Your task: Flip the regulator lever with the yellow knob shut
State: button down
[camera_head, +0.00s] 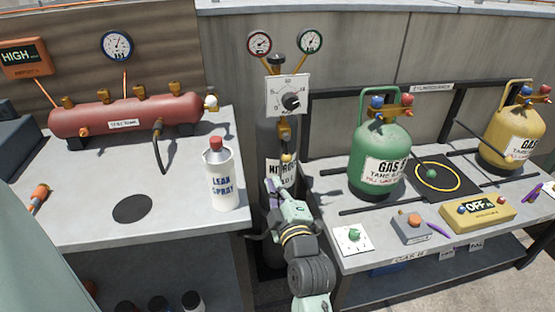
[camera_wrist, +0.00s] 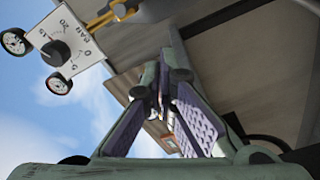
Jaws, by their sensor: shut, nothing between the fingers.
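The nitrogen cylinder (camera_head: 275,140) stands dark and upright between the two tables, with a white dial plate (camera_head: 289,95) above its label. A brass regulator valve (camera_head: 284,128) sits below the plate. The yellow knob (camera_head: 287,157) shows under the valve, so the lever appears to hang down. My gripper (camera_head: 270,188) is shut and empty, in front of the cylinder, below and slightly left of the knob in the picture. In the wrist view the fingers of my gripper (camera_wrist: 165,95) are together, and the dial plate (camera_wrist: 65,45) and brass part (camera_wrist: 120,12) lie at the upper left.
A leak spray can (camera_head: 221,175) stands at the left table's right edge, near my arm. A red manifold (camera_head: 125,115) lies behind it.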

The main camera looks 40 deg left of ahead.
aim_at(287, 151)
jog(key=w+a+f+p, duration=0.1)
jog(key=w+a+p, duration=0.2)
jog(key=w+a, duration=0.3)
jog(key=shift+w+a+f+p, duration=0.25)
jog(key=shift+w+a+p, duration=0.15)
jog(key=shift+w, duration=1.3)
jog(key=shift+f, duration=0.1)
jog(key=shift+w+d+n+b, duration=0.15)
jog(key=shift+n+b, duration=0.15)
jog(key=shift+b, duration=0.25)
